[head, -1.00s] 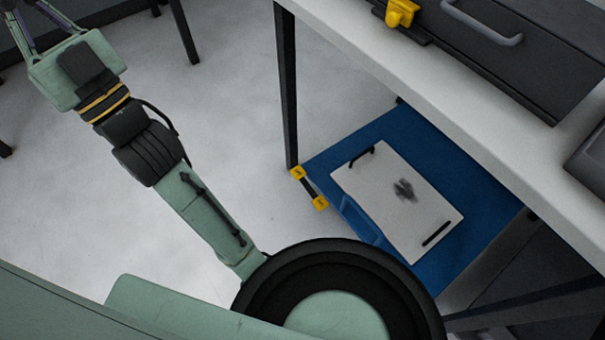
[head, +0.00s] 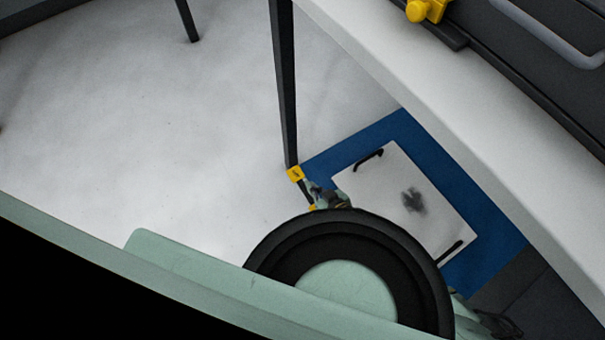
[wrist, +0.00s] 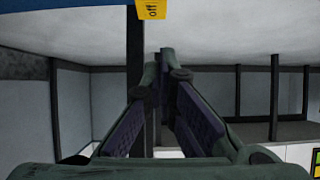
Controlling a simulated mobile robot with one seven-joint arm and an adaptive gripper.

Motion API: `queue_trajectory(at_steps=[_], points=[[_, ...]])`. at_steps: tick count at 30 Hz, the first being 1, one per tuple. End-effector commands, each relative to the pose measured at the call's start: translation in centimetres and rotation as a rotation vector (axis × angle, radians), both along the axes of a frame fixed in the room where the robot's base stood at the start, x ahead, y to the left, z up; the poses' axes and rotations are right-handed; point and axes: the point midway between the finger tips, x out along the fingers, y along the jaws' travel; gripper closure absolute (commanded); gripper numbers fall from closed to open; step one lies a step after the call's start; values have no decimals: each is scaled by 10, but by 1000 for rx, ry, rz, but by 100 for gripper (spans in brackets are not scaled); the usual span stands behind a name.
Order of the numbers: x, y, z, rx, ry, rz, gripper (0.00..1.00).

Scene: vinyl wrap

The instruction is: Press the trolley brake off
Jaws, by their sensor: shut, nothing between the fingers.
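The trolley is a blue platform (head: 400,128) under the table, and it carries a white board. Its brake is a short dark bar with a yellow tab at each end. The far yellow tab (head: 296,174) shows clearly. The near tab (head: 312,208) is mostly hidden behind my arm and gripper. In the wrist view a yellow tab marked "off" (wrist: 150,9) sits at the top edge, just beyond the fingertips. My gripper (wrist: 158,62) is shut and empty. In the head view it is small and partly hidden by my arm beside the brake; contact cannot be told.
A dark table leg (head: 284,90) stands right behind the brake. The white tabletop (head: 400,70) overhangs the trolley. The white board (head: 425,195) with black handles lies on the platform. Open pale floor (head: 130,130) lies to the left.

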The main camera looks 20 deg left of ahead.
Motion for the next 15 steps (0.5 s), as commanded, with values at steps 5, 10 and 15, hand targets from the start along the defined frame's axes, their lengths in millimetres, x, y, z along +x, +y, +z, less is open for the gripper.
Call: queue_trajectory(at_steps=[5, 10, 15], points=[[5, -9, -2, -18, -5, 0, 100], [4, -8, -2, -15, -3, -1, 100], [8, -3, -7, -15, -4, -1, 100]])
